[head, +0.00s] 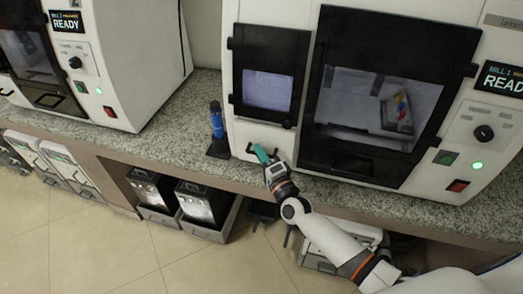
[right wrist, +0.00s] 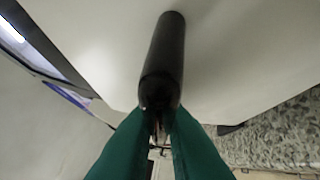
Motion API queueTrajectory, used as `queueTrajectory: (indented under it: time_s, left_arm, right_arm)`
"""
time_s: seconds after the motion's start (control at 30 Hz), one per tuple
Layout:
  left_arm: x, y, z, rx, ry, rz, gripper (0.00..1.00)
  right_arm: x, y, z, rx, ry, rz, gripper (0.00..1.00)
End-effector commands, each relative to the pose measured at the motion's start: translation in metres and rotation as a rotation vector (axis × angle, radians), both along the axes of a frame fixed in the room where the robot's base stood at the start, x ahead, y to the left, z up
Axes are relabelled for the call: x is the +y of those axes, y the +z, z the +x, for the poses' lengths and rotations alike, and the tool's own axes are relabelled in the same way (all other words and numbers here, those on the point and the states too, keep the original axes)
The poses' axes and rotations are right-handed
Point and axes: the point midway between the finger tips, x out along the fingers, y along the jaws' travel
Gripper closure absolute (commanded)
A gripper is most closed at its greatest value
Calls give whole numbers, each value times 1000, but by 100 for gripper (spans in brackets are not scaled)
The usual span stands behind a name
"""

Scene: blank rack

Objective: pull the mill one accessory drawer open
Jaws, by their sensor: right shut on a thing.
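The right-hand white mill (head: 262,15) stands on the counter with a READY display. Its accessory drawer front is the white panel low on the left, below a small black-framed window. My right gripper (head: 263,154), with green fingers, is at this panel. In the right wrist view the fingers (right wrist: 159,130) are shut on a black bar handle (right wrist: 163,60), which stands out from a plain white surface. I see no clear gap around the drawer, so I cannot tell whether it is out at all. My left gripper is not in view.
A blue and black tool (head: 217,122) stands upright on the granite counter (head: 190,115), just left of the drawer. Another white mill (head: 130,60) stands further left. Grey bins (head: 205,205) sit under the counter. Tiled floor (head: 100,250) is open in front.

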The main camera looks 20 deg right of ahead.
Motion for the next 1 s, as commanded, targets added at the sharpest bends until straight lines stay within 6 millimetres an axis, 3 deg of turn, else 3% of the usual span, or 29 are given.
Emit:
queueTrajectory:
  time_s: [0.3, 0.6, 0.8, 1.0]
  left_arm:
    - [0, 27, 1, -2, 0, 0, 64]
    - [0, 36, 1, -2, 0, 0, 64]
    - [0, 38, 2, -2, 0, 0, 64]
    - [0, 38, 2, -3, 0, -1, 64]
  right_arm:
    - [45, 1, -67, 11, 1, 7, 100]
    - [90, -1, -134, 8, 2, 4, 100]
    - [110, -1, -163, 7, 2, 2, 100]
    - [118, -1, -175, 4, 1, 1, 100]
